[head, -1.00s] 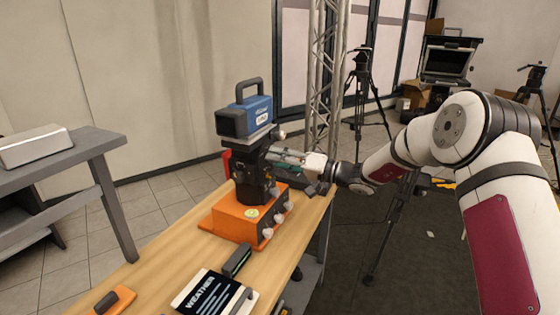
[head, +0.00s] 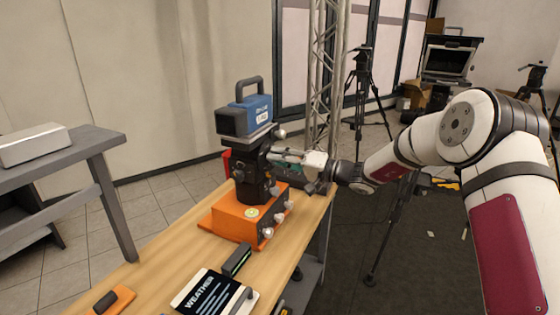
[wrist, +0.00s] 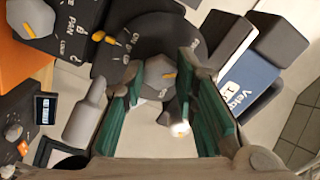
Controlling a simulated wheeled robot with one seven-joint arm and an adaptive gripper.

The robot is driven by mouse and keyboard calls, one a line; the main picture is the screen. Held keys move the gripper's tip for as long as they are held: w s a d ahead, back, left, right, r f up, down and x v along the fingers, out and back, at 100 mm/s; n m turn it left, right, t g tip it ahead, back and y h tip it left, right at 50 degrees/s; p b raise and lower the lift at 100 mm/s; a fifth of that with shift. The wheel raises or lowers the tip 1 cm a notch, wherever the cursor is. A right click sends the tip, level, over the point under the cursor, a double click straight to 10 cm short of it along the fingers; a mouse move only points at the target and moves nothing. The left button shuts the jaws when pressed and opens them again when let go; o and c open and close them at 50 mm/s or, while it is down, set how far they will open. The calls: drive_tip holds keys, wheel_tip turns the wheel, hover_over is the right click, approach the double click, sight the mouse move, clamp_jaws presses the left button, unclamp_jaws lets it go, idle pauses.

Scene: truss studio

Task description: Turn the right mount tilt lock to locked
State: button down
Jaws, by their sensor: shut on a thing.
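A black camera mount (head: 249,170) stands upright on an orange base (head: 233,222) on the wooden table, with a blue camera (head: 257,108) on top. My gripper (head: 277,156) reaches in from the right at the mount's side. In the wrist view my gripper (wrist: 160,72) has its green-padded fingers on both sides of a grey faceted knob (wrist: 152,80) with an orange pointer mark. It is shut on this knob, on a dark round face. Lettering beside the knob is too small to read surely. In the head view the fingers hide the knob.
In the wrist view another grey knob (wrist: 34,17) sits by PAN lettering, near a small yellow-tipped lever (wrist: 118,39). Silver knobs (head: 268,232) line the orange base's front. A weather card (head: 203,290) lies in front. A truss (head: 325,85) stands close behind.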

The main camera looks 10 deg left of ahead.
drive_tip(key=shift+w+m, duration=0.1)
drive_tip(key=shift+m, duration=8.1)
drive_tip(key=c, duration=1.3)
unclamp_jaws()
drive_tip(key=shift+d, duration=0.15)
drive_tip(key=v, duration=1.2)
drive_tip(key=shift+r, duration=0.1)
